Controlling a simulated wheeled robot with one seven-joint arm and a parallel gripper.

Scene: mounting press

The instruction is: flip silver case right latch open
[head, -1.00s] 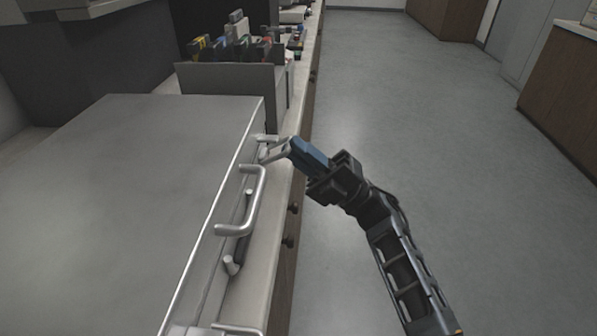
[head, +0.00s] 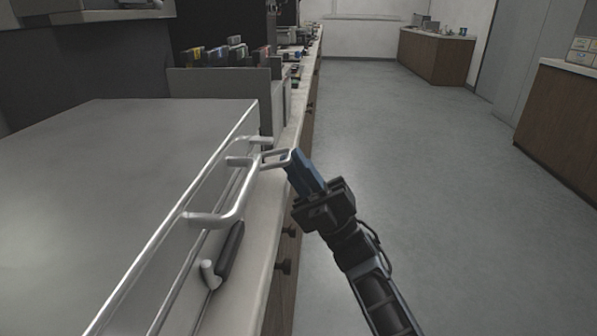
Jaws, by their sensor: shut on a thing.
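The silver case (head: 120,150) is a large grey metal box on the left, seen from above, with its front side facing right. A bent metal carrying handle (head: 232,208) sticks out from that side. At the far end of that side, the right latch (head: 272,163) is a thin silver loop standing outward from the case. My gripper (head: 292,160), with blue fingers, is shut on the outer end of this loop. The fingertips partly hide the contact. The latch's base is only partly visible.
A metal hook (head: 209,276) and a dark bar (head: 230,248) sit low on the near front. A grey bin (head: 222,90) with several coloured items stands behind the case. The narrow counter edge (head: 262,225) has knobs below. The floor (head: 430,170) to the right is clear.

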